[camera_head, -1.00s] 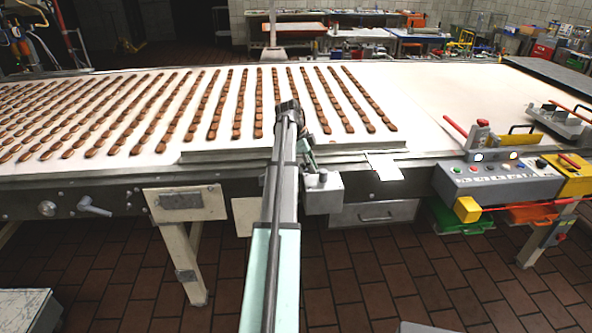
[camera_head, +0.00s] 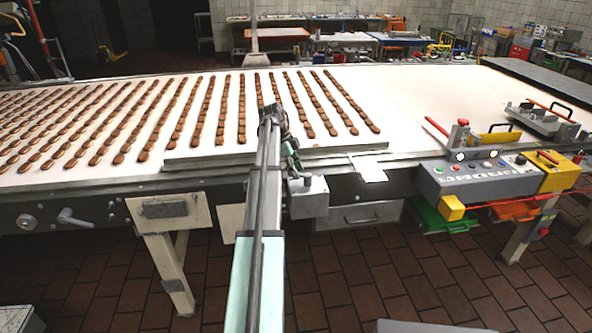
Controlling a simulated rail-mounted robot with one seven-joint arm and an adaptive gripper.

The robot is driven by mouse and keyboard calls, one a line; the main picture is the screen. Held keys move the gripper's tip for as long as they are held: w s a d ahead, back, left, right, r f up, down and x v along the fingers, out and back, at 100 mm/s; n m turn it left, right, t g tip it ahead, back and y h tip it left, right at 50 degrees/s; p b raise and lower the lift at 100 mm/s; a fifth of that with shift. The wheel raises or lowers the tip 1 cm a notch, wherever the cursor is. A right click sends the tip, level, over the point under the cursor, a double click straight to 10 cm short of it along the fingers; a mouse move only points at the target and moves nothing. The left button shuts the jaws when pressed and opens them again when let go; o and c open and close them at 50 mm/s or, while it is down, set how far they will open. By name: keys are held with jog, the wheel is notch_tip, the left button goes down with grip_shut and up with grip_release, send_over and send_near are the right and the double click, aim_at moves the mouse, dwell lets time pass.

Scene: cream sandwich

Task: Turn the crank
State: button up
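A grey crank-like handle (camera_head: 76,217) sticks out from the front side of the conveyor at the left, beside a round grey knob (camera_head: 26,222). I cannot tell for sure that this is the task's crank. My arm reaches forward from the bottom middle of the picture over the conveyor's front edge. My gripper (camera_head: 270,115) is at its far end, small and dark, near the rows of biscuits and well to the right of the handle. Its fingers do not show clearly, so I cannot see whether it is open or holds anything.
The white conveyor belt (camera_head: 420,105) carries many rows of brown biscuits (camera_head: 205,105) on its left half. A grey control box (camera_head: 490,177) with buttons and a red-handled lever (camera_head: 437,126) are at right. A grey drawer (camera_head: 358,216) hangs below the belt.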

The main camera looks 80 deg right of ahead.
jog(key=v, duration=1.2)
